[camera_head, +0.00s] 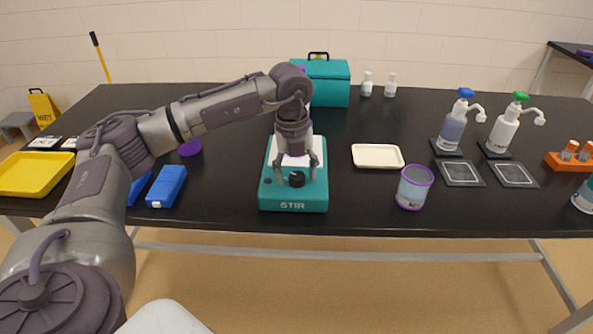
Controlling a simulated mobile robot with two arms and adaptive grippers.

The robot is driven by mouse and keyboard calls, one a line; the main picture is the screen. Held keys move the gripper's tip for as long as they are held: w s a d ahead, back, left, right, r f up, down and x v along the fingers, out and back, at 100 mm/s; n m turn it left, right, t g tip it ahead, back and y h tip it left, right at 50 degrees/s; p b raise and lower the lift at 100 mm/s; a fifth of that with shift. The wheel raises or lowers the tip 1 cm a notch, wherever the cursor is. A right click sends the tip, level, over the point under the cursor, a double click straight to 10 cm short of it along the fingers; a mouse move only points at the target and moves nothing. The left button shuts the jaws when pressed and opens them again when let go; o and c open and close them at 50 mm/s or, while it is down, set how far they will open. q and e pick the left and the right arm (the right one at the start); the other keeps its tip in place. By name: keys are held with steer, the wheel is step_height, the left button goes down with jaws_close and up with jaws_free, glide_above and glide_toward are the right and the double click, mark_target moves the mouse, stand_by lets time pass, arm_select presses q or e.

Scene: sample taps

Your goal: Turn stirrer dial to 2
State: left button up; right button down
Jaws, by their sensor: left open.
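The stirrer (293,201) is a teal box with a white top plate and the word STIR on its front, standing near the table's front edge. The dial's setting and any numbers are too small to read. My right gripper does not show.
A cream tray (377,156) and a purple-rimmed clear cup (414,187) stand right of the stirrer. Blue boxes (167,187) lie left, under my arm. Pump bottles (453,125) stand farther right. A teal case (329,84) is behind. A yellow tray (36,174) is far left.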

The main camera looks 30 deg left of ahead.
arm_select(q)
steer(key=shift+c, duration=0.9)
steer(key=c, duration=1)
steer(key=shift+o, duration=0.2)
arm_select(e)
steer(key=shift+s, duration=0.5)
